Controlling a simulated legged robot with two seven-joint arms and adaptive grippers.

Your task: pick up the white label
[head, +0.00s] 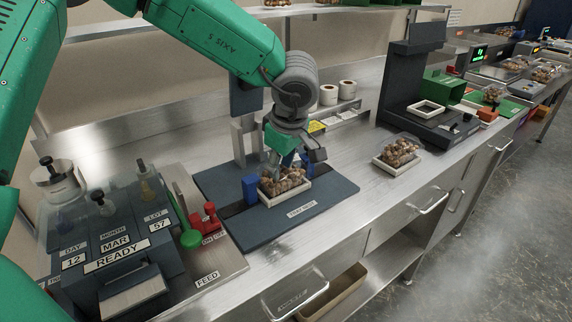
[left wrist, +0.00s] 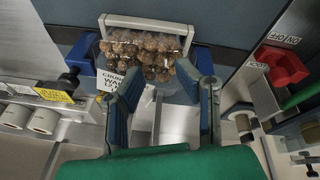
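A white label (left wrist: 108,78) with black print, partly reading "WAL", shows in the left wrist view at the left of a clear clamshell tray of walnuts (left wrist: 155,52). The left finger hides part of it. I cannot tell whether it lies on the lid or stands in front of it. In the head view I cannot make out this label. The same tray (head: 300,190) sits there on a dark blue station plate (head: 325,207). My left gripper (head: 288,160) is low over the tray, fingers apart, also in the left wrist view (left wrist: 158,72). My right gripper is not in view.
A second walnut tray (head: 398,154) sits to the right, before a dark scale (head: 425,112). Label rolls (head: 328,95) stand behind.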

